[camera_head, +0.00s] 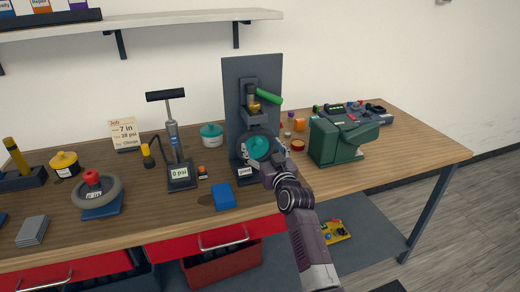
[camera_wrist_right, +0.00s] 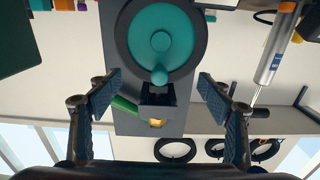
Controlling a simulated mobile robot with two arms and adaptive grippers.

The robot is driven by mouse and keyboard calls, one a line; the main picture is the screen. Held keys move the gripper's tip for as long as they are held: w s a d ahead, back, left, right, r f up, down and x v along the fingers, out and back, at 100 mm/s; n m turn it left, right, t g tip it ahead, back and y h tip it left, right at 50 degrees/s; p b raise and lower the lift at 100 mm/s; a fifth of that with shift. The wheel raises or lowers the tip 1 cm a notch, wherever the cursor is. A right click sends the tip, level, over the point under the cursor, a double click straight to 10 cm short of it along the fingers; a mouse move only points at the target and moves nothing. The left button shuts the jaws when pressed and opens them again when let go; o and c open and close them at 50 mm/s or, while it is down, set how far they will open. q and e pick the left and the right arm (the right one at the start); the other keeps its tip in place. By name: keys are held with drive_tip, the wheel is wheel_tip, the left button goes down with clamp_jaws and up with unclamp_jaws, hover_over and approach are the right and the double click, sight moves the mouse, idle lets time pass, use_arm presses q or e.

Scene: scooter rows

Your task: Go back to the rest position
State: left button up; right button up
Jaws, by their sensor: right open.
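My right gripper (camera_head: 264,152) reaches over the table from the front, in front of the upright grey stand. In the right wrist view, which appears upside down, its two blue-padded fingers (camera_wrist_right: 160,82) are spread wide with nothing between the pads. Beyond them is a round teal part in a dark ring (camera_wrist_right: 160,40) on the grey stand (camera_wrist_right: 150,122). I cannot tell how far the fingers are from it. The stand (camera_head: 270,72) has a green handle (camera_head: 268,97); my gripper and wrist hide part of its lower end. My left gripper is in neither view.
The wooden table (camera_head: 390,170) holds a pump with a gauge (camera_head: 179,172), a wheel (camera_head: 97,190), a blue block (camera_head: 223,196), a teal-lidded pot (camera_head: 212,135) and a green machine (camera_head: 340,140) right of my arm. A shelf (camera_head: 150,21) hangs above. The table's right end is clear.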

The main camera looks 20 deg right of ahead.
drive_tip(key=shift+w+b, duration=0.4)
drive_tip(key=shift+w, duration=0.6)
drive_tip(key=shift+c, duration=0.5)
clamp_jaws()
drive_tip(key=shift+a+f, duration=0.2)
drive_tip(key=shift+a, duration=0.2)
idle(1.6)
drive_tip(key=shift+d, duration=0.3)
idle(1.2)
drive_tip(key=shift+o, duration=1.6)
unclamp_jaws()
drive_tip(key=shift+d+r, duration=0.2)
